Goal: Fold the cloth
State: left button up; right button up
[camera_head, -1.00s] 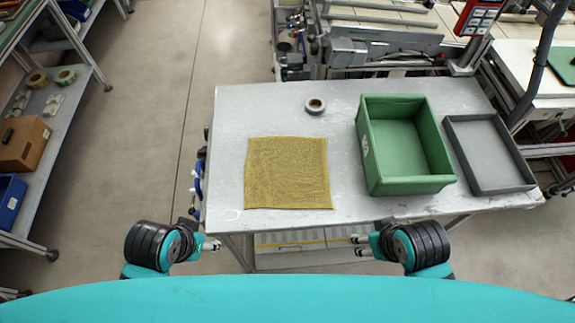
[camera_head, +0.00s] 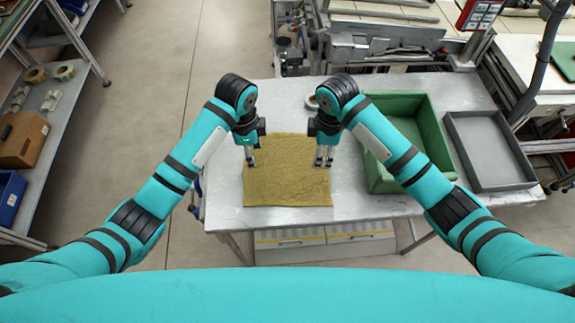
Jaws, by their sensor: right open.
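The cloth (camera_head: 287,185) is a mustard-yellow square lying flat and unfolded on the grey table (camera_head: 225,218). My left gripper (camera_head: 251,163) points down over the cloth's far left part. Its jaws are too small to tell open from shut. My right gripper (camera_head: 323,164) points down over the cloth's far right edge, its fingers open with nothing visible between them. I cannot tell whether either gripper touches the cloth. The grippers and wrists hide parts of the cloth's far edge.
A green bin (camera_head: 437,150) stands right of the cloth, partly behind my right arm. A grey tray (camera_head: 492,150) lies farther right. A tape reel (camera_head: 311,102) is mostly hidden behind my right wrist. The table's near strip is clear.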

aim_at(322, 169)
pick_arm(q)
jog(key=shift+w+a+m, duration=0.2)
jog(key=shift+w+m, duration=0.1)
jog(key=shift+m, duration=0.1)
pick_arm(e)
jog(key=shift+w+d+n, duration=0.3)
jog(key=shift+w+d, duration=0.1)
pick_arm(q)
jog(key=shift+w+f, duration=0.1)
jog(key=shift+f, duration=3.4)
pick_arm(e)
jog(key=shift+w+f, duration=0.1)
jog(key=shift+f, duration=3.4)
pick_arm(q)
jog(key=shift+f, duration=0.15)
pick_arm(e)
jog(key=shift+f, duration=0.15)
pick_arm(q)
jog(key=shift+c, duration=0.4)
pick_arm(e)
jog(key=shift+c, duration=0.4)
pick_arm(q)
jog(key=shift+f, duration=0.1)
grip_shut()
pick_arm(e)
jog(key=shift+f, duration=0.15)
grip_shut()
